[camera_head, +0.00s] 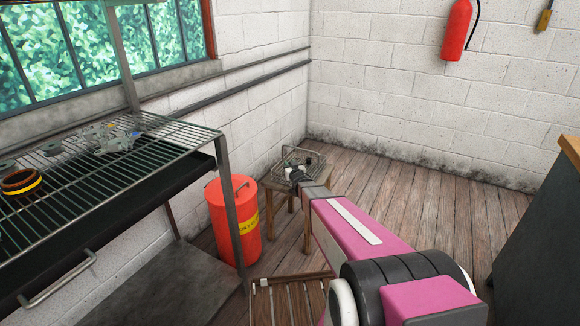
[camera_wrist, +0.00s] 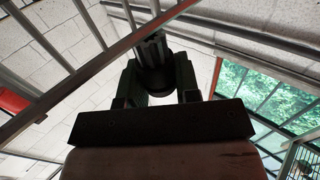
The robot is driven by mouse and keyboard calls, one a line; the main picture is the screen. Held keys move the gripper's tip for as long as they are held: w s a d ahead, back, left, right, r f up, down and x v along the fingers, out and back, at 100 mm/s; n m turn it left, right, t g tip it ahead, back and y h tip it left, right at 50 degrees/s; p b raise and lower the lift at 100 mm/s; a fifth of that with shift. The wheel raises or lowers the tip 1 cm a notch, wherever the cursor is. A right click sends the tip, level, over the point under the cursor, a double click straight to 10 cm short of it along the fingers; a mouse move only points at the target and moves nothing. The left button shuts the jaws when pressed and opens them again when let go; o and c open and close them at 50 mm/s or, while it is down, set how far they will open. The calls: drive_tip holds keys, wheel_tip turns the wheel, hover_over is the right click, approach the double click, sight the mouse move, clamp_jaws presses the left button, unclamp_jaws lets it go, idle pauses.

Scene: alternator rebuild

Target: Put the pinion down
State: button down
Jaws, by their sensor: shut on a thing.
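The pinion (camera_wrist: 153,52) is a dark, ridged, roughly cylindrical part in the wrist view. My gripper (camera_wrist: 158,80) is shut on it, with one finger on each side. In the head view my gripper (camera_head: 297,177) is at the wire basket (camera_head: 318,160), which stands on a small wooden stool (camera_head: 283,190). The pinion is too small and covered to make out there. Grey bars cross close by the pinion in the wrist view. I cannot tell whether the pinion touches anything.
A wire-shelf rack (camera_head: 190,145) with several metal parts stands at the left. A red-orange bin (camera_head: 232,232) is between it and the stool. A wooden slatted thing (camera_head: 285,302) is low in front. A dark cabinet (camera_head: 545,225) is at the right. The floor between is open.

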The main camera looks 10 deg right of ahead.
drive_tip(key=shift+f, duration=0.55)
drive_tip(key=c, duration=0.8)
unclamp_jaws()
